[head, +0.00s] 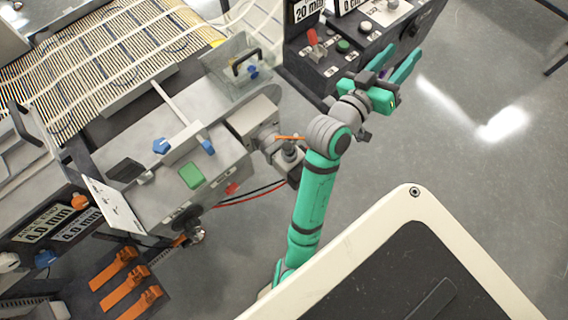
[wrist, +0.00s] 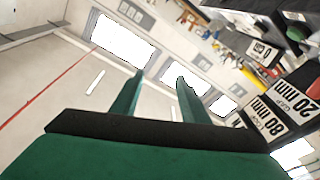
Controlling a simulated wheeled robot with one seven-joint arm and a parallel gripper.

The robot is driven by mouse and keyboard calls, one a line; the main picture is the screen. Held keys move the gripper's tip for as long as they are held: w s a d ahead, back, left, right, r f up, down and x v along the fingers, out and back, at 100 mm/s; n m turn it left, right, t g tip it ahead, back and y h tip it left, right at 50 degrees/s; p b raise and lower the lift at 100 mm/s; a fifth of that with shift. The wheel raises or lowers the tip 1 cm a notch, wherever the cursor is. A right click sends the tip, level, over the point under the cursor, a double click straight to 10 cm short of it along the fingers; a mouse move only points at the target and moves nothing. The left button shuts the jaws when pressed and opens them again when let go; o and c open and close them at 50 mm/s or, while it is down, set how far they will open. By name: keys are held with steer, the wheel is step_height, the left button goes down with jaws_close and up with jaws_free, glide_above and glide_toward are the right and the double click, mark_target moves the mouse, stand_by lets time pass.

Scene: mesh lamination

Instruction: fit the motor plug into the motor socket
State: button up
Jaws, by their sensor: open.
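My gripper (head: 404,52) is raised beside the dark control console in the head view, away from the motor. In the wrist view my gripper (wrist: 161,78) has its two green fingers apart with nothing between them. A grey motor unit (head: 289,157) sits at the right end of the machine, left of my arm, with a thin orange piece on it. Red and black cables (head: 246,196) run between the machine's lower side and the motor. I cannot clearly make out the motor plug or the motor socket; they are too small or hidden.
The dark console (head: 335,60) with displays and knobs stands close to my gripper. The machine body (head: 225,165) carries a green block (head: 192,175) and blue knobs. Orange clamps (head: 128,285) lie at lower left. Open grey floor (head: 470,150) is at the right.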

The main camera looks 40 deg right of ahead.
steer(key=w+a+f+n+t+y, duration=0.2)
steer(key=a+f+n+t+y, duration=0.1)
steer(key=a, duration=0.5)
steer(key=w+a+f+n+t+y, duration=0.3)
steer(key=a+f+n+t+y, duration=0.1)
steer(key=a+f, duration=0.4)
steer(key=w+a+f+n+t+y, duration=0.2)
steer(key=a+f+n+t+y, duration=0.1)
steer(key=a, duration=0.6)
steer(key=shift+w+a+f+n+t+y, duration=0.1)
steer(key=shift+w+f+n+t+y, duration=0.1)
steer(key=shift+f+n+t, duration=0.35)
steer(key=shift+w+f+n+t+y, duration=0.1)
steer(key=shift+w+f+n+t, duration=0.2)
steer(key=shift+f+t, duration=0.35)
steer(key=s+a+f+y, duration=0.3)
steer(key=s+a, duration=0.6)
steer(key=a, duration=0.3)
steer(key=s+a+f+m+y, duration=0.1)
steer(key=s+a+f+y, duration=0.2)
steer(key=s+a, duration=0.6)
steer(key=a+y, duration=0.2)
steer(key=a, duration=0.1)
steer(key=shift+a+f+y, duration=0.25)
steer(key=shift+f+y, duration=0.05)
steer(key=shift+w+d, duration=0.1)
